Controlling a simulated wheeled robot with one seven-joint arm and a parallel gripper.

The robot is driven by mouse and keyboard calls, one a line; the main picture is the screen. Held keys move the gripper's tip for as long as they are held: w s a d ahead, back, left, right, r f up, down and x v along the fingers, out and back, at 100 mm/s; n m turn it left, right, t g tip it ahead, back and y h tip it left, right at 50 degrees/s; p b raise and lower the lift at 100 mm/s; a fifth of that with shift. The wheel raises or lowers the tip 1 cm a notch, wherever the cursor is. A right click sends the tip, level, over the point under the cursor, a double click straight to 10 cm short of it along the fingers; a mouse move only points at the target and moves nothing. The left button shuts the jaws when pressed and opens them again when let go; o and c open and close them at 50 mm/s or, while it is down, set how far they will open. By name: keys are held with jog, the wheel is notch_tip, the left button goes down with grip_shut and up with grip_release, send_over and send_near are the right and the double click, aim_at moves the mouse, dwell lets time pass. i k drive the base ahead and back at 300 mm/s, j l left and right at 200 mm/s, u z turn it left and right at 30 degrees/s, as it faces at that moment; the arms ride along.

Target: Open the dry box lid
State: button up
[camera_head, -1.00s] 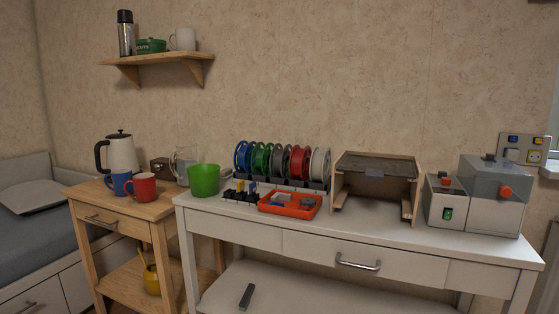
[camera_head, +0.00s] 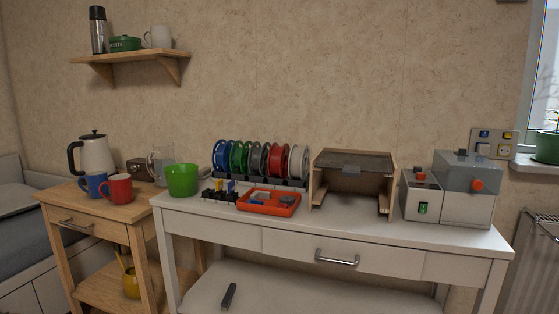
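A grey box with a smoky, see-through upper part (camera_head: 462,168) and an orange knob stands at the right end of the white table; it looks like the dry box. Its upper part appears closed down on the light grey base (camera_head: 466,208). A smaller grey unit (camera_head: 421,196) with a green switch and an orange-red button adjoins its left side. My gripper is not in view.
On the white table (camera_head: 405,236) are an open-fronted wooden box (camera_head: 317,185), an orange tray (camera_head: 270,209), several filament spools (camera_head: 298,160) and a green bowl (camera_head: 182,180). A radiator (camera_head: 535,265) stands right of the table. A wooden cart (camera_head: 118,203) stands left.

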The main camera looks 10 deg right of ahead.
aim_at(440, 168)
jog(key=z, duration=1.4)
